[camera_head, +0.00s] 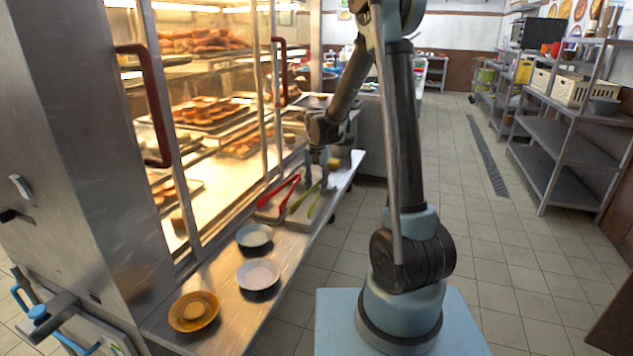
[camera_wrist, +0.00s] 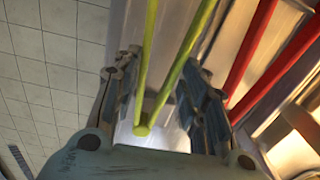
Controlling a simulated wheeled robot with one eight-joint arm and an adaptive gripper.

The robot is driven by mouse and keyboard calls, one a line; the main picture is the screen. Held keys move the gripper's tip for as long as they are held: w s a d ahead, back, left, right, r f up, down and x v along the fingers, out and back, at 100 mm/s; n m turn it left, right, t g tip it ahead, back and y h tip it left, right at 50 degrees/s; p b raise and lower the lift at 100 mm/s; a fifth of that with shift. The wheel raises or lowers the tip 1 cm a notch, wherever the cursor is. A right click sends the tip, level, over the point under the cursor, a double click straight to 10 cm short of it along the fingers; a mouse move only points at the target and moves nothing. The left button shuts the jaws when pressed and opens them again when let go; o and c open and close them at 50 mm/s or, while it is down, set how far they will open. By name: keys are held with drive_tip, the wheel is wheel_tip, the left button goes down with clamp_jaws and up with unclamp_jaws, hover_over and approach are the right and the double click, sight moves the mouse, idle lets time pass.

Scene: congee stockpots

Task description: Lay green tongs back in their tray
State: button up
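The green tongs (camera_head: 313,205) are at the front shelf, their pivot end under my gripper (camera_head: 320,182) and their two legs spread toward the near side. In the wrist view the green tongs (camera_wrist: 143,128) run between the two fingers of my gripper (camera_wrist: 160,75). The fingers stand apart on either side of the tongs, and I see no clear grip on them. A light-coloured tray (camera_head: 297,217) is below the green legs; whether they touch it is hard to tell.
Red tongs (camera_head: 278,190) lie to the left, over another light tray (camera_head: 267,213); they also show at right in the wrist view (camera_wrist: 262,68). A white bowl (camera_head: 258,273), a smaller bowl (camera_head: 254,235) and an orange bowl (camera_head: 193,311) stand nearer. The glass food cabinet borders the shelf.

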drive_tip(key=shift+f, duration=0.3)
drive_tip(key=o, duration=0.6)
drive_tip(key=shift+o, duration=0.2)
